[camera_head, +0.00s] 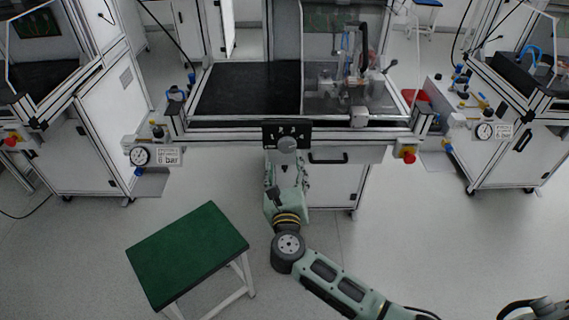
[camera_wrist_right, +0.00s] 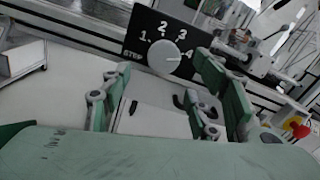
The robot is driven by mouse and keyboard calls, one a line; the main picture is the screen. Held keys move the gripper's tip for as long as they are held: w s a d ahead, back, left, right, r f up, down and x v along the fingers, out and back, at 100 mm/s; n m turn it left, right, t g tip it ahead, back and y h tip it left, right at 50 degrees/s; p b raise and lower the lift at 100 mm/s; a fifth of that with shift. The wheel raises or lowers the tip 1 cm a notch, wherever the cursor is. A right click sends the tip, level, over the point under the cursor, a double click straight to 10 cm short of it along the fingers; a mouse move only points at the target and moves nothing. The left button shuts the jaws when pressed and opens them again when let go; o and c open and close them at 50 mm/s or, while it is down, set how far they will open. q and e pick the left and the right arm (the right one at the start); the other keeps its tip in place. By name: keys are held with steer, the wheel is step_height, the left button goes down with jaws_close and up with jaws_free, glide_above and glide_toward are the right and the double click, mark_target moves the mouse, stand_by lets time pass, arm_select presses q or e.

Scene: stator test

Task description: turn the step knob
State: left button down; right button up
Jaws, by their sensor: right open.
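The step knob is a round grey dial (camera_head: 287,143) on a black panel (camera_head: 269,131) at the front edge of the middle workstation. In the right wrist view the knob (camera_wrist_right: 163,57) sits on the black panel (camera_wrist_right: 136,46) marked STEP with numbers 1 to 4. I cannot clearly tell which number it points to. My right gripper (camera_head: 287,166) is just in front of and below the knob. In the right wrist view its open fingers (camera_wrist_right: 162,80) stand to either side, with the knob between and beyond their tips. No contact shows. My left gripper is not in view.
The workstation's black worktop (camera_head: 240,88) lies behind the panel. A red and yellow emergency button (camera_head: 408,156) sits to the right, and a pressure gauge (camera_head: 140,156) to the left. A green-topped stool (camera_head: 188,252) stands at the lower left. The floor around it is clear.

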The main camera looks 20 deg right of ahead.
mark_target(286, 149)
steer(key=x, duration=0.7)
steer(key=shift+d+f, duration=0.15)
steer(key=shift+w+d, duration=0.15)
steer(key=shift+w, duration=0.3)
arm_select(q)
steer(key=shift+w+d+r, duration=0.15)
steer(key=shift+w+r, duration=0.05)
arm_select(e)
steer(key=c, duration=1.1)
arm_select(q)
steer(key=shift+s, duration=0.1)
